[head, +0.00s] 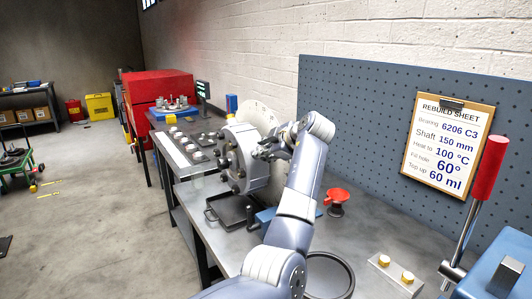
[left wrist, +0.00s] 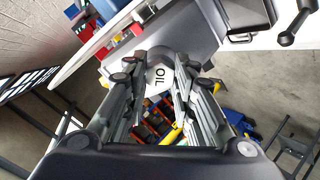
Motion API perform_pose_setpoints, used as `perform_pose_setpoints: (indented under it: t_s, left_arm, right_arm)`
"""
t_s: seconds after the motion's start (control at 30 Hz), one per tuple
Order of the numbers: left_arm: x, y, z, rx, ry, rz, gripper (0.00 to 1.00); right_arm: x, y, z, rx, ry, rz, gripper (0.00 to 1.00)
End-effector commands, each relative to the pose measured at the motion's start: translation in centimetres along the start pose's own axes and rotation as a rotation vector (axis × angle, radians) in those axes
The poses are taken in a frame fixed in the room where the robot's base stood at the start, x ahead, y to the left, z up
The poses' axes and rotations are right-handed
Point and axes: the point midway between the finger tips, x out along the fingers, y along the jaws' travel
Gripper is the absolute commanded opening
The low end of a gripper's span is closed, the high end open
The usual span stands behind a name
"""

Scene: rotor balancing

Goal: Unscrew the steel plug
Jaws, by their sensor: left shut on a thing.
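A grey round housing (head: 236,160) with bolts on its face stands on the workbench. My left gripper (head: 264,150) is at the upper right side of this housing, its arm reaching up from the bottom of the head view. The steel plug is too small to make out in the head view. In the left wrist view the two fingers of my left gripper (left wrist: 166,76) stand on either side of a pale grey piece marked OIL (left wrist: 160,80). The gripper is shut on the steel plug, which is mostly hidden between the fingers. My right gripper is in neither view.
A black tray (head: 218,218) sits in front of the housing. Brass fittings (head: 384,261) on a plate and a red-handled lever (head: 490,165) are at the right. A clipboard sheet (head: 448,150) hangs on the pegboard (head: 365,110).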

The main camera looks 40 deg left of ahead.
Motion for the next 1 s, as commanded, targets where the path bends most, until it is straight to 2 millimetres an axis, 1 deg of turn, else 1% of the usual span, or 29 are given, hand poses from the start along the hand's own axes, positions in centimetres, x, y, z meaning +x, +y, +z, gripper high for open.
perform_pose_setpoints:
  t_s: [0.03,0.2,0.53,0.7,1.0]
  left_arm:
    - [0.2,-0.3,0.2,-0.058,0.001,0.002,0.00]
    - [0.2,-0.2,0.2,-0.290,0.000,0.001,0.00]
    - [0.1,-0.1,0.1,-0.719,0.000,0.000,0.00]
    - [0.0,-0.1,0.0,-0.920,0.000,0.000,0.00]
    - [-0.5,0.1,-0.1,-0.908,0.000,0.002,0.00]
  right_arm:
    - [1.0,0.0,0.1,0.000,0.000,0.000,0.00]
    - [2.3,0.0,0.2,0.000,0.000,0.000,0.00]
    - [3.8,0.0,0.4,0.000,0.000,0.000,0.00]
    - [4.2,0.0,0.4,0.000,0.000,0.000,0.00]
    - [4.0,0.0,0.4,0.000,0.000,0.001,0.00]
